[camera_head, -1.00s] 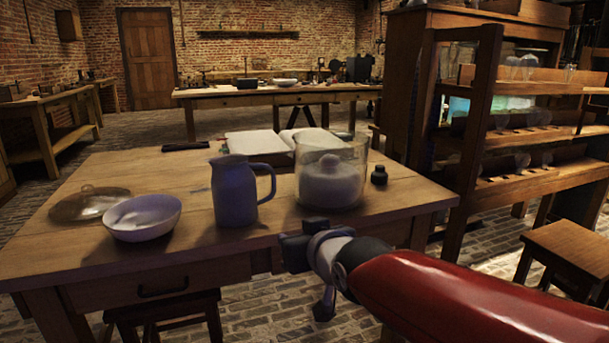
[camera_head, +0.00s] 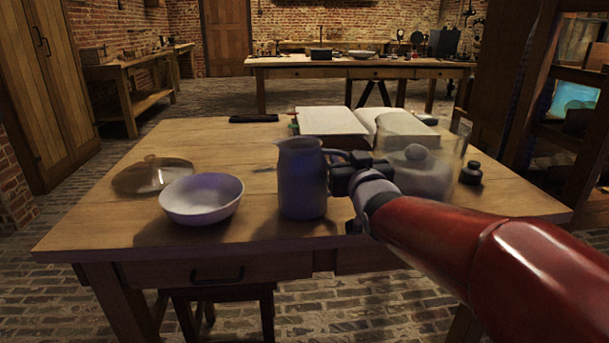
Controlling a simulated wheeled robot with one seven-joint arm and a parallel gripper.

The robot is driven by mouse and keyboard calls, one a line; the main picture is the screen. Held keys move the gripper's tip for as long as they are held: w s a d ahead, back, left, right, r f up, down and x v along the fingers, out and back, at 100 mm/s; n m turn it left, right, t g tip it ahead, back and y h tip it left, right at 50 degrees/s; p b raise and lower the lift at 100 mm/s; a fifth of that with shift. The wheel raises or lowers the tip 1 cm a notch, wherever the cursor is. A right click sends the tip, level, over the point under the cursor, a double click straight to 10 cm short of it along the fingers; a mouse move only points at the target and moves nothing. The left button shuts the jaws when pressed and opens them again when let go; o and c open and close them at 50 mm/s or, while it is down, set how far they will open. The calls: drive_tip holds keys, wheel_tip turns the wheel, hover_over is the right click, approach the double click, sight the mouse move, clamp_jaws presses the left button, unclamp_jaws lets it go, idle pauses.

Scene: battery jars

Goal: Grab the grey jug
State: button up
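The grey jug (camera_head: 302,180) stands upright on the wooden table, near its front edge and just right of a white bowl. Its handle is on the right side, and the upper part of the handle shows. My gripper (camera_head: 345,197) is at the jug's right side, by the handle, reaching in from the lower right. It hides the lower part of the handle. The view does not show whether the fingers touch the handle or how far apart they are.
A white bowl (camera_head: 201,199) and a glass lid (camera_head: 153,175) are left of the jug. A glass jar (camera_head: 425,172) stands behind my arm, close on the right, with a small dark bottle (camera_head: 471,173) beyond. An open book (camera_head: 335,121) lies behind.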

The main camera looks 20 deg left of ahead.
drive_tip(key=shift+w+a, duration=0.15)
drive_tip(key=shift+w, duration=0.1)
clamp_jaws()
drive_tip(key=shift+r, duration=0.25)
idle(0.3)
